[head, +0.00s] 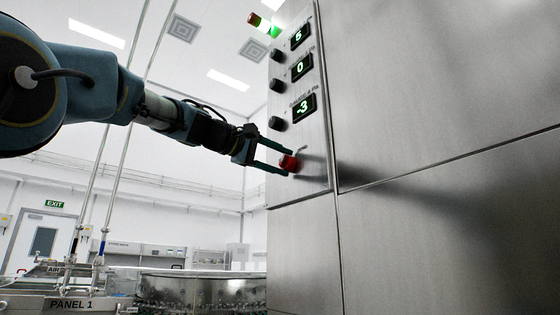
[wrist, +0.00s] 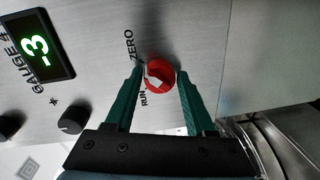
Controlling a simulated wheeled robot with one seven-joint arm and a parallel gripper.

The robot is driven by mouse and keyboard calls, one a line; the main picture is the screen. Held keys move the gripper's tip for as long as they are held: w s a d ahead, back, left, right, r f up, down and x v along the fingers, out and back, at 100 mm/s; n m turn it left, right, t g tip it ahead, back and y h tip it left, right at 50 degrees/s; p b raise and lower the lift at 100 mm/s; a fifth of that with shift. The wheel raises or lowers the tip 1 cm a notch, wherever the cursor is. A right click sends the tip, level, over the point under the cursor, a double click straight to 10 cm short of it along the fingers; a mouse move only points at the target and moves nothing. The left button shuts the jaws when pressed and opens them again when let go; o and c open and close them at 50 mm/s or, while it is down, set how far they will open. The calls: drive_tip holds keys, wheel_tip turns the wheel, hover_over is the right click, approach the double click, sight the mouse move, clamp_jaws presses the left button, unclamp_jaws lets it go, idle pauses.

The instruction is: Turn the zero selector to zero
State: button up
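The zero selector is a small red knob (head: 288,163) low on the steel panel. In the wrist view the red selector (wrist: 161,72) shows a white pointer mark on its lower-left face. The word ZERO (wrist: 130,47) is printed at its upper left and RUN (wrist: 143,98) at its lower left. Exactly which label the mark points at is hard to tell. My gripper (head: 275,159) reaches the panel from the left. In the wrist view my gripper (wrist: 160,72) is open, with one green finger on each side of the selector. Contact with the knob cannot be made out.
Above the selector are three black knobs, the lowest one (head: 278,123), and displays reading 5 (head: 299,37), 0 (head: 302,67) and -3 (head: 304,107). Bare steel panels (head: 440,90) fill the right.

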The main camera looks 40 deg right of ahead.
drive_tip(key=o, duration=0.4)
drive_tip(key=shift+c, duration=0.2)
drive_tip(key=a+b, duration=0.2)
drive_tip(key=a, duration=0.8)
drive_tip(key=shift+w+a+r, duration=0.3)
drive_tip(key=shift+a+r, duration=0.1)
